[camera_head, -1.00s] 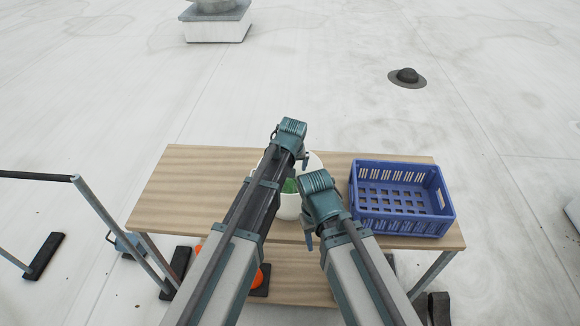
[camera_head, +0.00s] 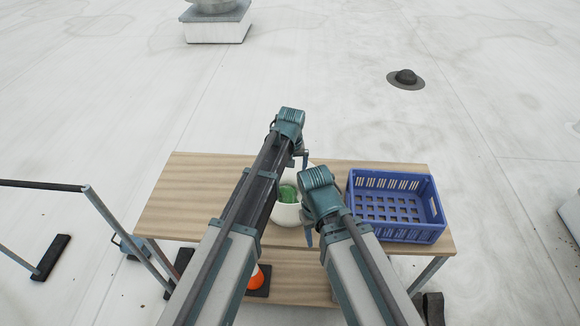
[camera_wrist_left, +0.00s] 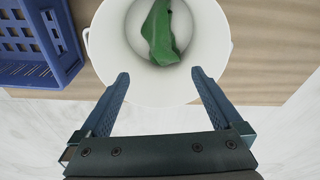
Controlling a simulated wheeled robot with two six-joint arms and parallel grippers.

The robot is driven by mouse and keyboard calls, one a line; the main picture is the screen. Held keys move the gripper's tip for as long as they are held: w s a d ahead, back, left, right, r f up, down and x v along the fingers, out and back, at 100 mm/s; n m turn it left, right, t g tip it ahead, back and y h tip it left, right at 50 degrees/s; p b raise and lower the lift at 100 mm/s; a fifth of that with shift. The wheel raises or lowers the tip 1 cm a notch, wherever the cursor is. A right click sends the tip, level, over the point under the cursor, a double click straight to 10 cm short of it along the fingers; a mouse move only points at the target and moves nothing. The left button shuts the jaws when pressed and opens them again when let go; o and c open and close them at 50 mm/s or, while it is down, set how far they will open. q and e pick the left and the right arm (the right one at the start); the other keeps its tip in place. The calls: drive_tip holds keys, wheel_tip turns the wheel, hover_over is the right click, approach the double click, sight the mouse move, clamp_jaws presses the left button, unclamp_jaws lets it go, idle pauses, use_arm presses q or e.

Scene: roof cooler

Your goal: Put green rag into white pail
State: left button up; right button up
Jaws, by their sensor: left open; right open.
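The green rag (camera_head: 288,194) lies inside the white pail (camera_head: 287,216) on the wooden table. In the left wrist view the rag (camera_wrist_left: 160,34) rests in the bowl of the pail (camera_wrist_left: 212,52), inside its rim. My left gripper (camera_wrist_left: 160,76) is open and empty, with its fingers apart over the near edge of the pail. In the head view my left gripper (camera_head: 303,158) is above the pail, its fingers mostly hidden. My right gripper (camera_head: 309,238) is open beside the pail's right side; its fingers show only in part.
A blue crate (camera_head: 432,236) stands on the table to the right of the pail. The table's left part (camera_head: 180,200) is bare. An orange cone (camera_head: 256,279) sits on the lower shelf. A metal rail (camera_head: 110,222) stands at left.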

idle(0.3)
use_arm(q)
wheel_tip(320, 180, up, 14)
drive_tip(key=s+p, duration=0.2)
drive_tip(key=p, duration=1.1)
drive_tip(key=shift+d+f+p, duration=0.15)
drive_tip(key=shift+f+p, duration=0.05)
drive_tip(key=shift+p, duration=0.1)
drive_tip(key=shift+f, duration=0.1)
drive_tip(key=s+a+f+m+g+b, duration=0.1)
drive_tip(key=s+a+f+m+b, duration=0.1)
drive_tip(key=s+f+b, duration=0.6)
drive_tip(key=s+a+f+m+g+y+b, duration=0.1)
drive_tip(key=s+f+m+b, duration=0.2)
drive_tip(key=s+f+b, duration=0.6)
drive_tip(key=s, duration=0.6)
drive_tip(key=shift+a+f, duration=0.15)
drive_tip(key=shift+a, duration=0.25)
